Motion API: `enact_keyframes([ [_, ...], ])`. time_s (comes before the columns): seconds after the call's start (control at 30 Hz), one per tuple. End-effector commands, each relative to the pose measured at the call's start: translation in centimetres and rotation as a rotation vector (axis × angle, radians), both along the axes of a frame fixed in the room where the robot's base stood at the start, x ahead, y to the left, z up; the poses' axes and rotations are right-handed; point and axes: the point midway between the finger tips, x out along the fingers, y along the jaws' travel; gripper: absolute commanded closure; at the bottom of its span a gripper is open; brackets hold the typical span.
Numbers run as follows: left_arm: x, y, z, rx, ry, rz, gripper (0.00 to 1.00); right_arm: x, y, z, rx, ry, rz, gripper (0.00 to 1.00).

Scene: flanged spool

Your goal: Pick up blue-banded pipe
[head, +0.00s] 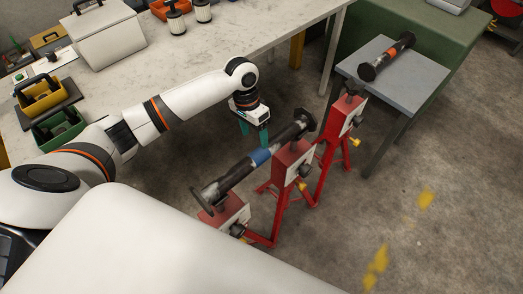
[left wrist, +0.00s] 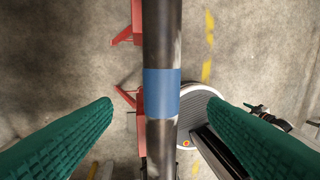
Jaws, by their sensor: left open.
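The blue-banded pipe (head: 235,176) is a dark flanged spool with a blue band at its middle. It lies level across two red stands (head: 292,165) in the head view. In the left wrist view the pipe (left wrist: 162,40) runs top to bottom, with its blue band near the centre. My left gripper (head: 254,135) is open and points down near the band, its teal-green fingers empty. In the left wrist view the fingers appear on either side of the pipe, with gaps left and right. My right gripper is not in view.
Another red stand (head: 342,122) stands behind, its top empty. An orange-banded pipe (head: 372,70) lies on a grey table (head: 395,92) at the upper right. A long pale workbench (head: 185,55) holds boxes and toolboxes at the back left. Open floor lies to the right.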

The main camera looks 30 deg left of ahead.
Motion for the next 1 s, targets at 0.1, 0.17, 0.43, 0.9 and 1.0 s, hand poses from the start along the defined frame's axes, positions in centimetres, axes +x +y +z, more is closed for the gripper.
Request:
enact_keyframes([
  [0.1, -0.2, -0.5, -2.2, -0.002, 0.003, 0.001, 0.32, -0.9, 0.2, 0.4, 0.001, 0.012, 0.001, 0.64],
  [0.17, -0.3, -0.6, -3.0, 0.0, 0.002, 0.001, 0.32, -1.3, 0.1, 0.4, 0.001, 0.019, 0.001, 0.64],
  [0.43, -0.5, -1.1, -5.2, -0.001, 0.001, 0.0, 0.32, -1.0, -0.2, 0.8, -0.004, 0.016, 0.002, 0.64],
  [0.9, -0.8, -1.9, -9.5, 0.0, -0.003, -0.002, 0.32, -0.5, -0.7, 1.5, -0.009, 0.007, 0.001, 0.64],
  [1.0, -0.8, -1.9, -9.5, 0.0, -0.003, -0.002, 0.32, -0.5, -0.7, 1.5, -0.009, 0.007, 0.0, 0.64],
])
